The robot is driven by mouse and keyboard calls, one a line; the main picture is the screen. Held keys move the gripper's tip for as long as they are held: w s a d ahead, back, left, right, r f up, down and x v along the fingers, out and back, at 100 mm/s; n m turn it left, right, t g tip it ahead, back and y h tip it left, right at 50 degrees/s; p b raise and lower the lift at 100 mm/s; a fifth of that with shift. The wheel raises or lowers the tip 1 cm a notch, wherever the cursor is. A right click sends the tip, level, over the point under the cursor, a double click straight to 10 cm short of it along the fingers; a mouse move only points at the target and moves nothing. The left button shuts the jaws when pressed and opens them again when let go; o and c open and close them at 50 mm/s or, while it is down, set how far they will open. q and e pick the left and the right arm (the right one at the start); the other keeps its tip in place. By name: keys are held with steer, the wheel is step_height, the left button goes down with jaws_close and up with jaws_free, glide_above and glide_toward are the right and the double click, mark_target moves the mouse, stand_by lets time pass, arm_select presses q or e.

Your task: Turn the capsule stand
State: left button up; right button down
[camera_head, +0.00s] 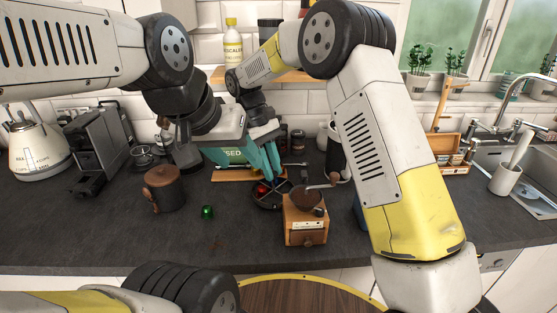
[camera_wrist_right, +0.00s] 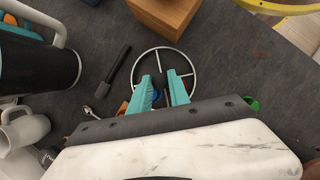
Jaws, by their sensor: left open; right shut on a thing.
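A wooden grinder (camera_head: 305,222) with a crank stands close at the stand's right. A green capsule (camera_head: 207,211) lies loose to the left, near a dark canister (camera_head: 164,188). A teal lettered box (camera_head: 232,155) stands behind. The front worktop is mostly clear.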

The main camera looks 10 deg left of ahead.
mark_target(265, 185)
stand_by(0.3)
steer(key=c, duration=1.2)
jaws_free()
steer(key=shift+c, duration=0.2)
steer(key=v, duration=0.8)
steer(key=shift+d, duration=0.1)
